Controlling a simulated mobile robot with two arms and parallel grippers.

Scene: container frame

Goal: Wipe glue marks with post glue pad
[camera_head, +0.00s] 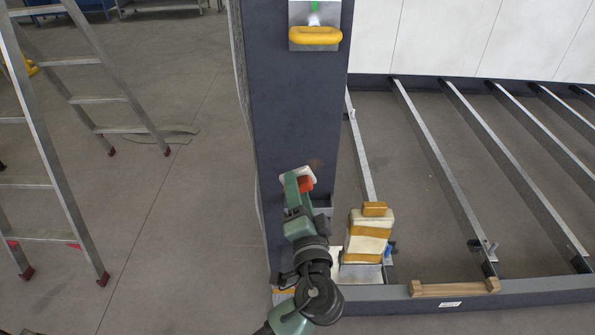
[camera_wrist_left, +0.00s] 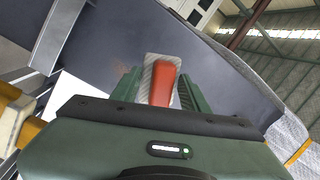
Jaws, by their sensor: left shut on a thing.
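The dark grey post (camera_head: 296,110) runs up the middle of the head view. My left gripper (camera_head: 299,181) is over its lower part, shut on the orange handle of a pad (camera_head: 284,174) with a pale plate. In the left wrist view the orange handle (camera_wrist_left: 163,82) sits between the green fingers of my left gripper (camera_wrist_left: 158,92), with the grey plate beyond it against the post face. Whether the plate touches the post is unclear. A faint brownish glue mark (camera_head: 316,163) shows on the post just right of the pad. My right gripper is out of view.
A yellow-handled trowel (camera_head: 315,37) is at the post's upper part. Metal bars (camera_head: 440,160) span the frame at right.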

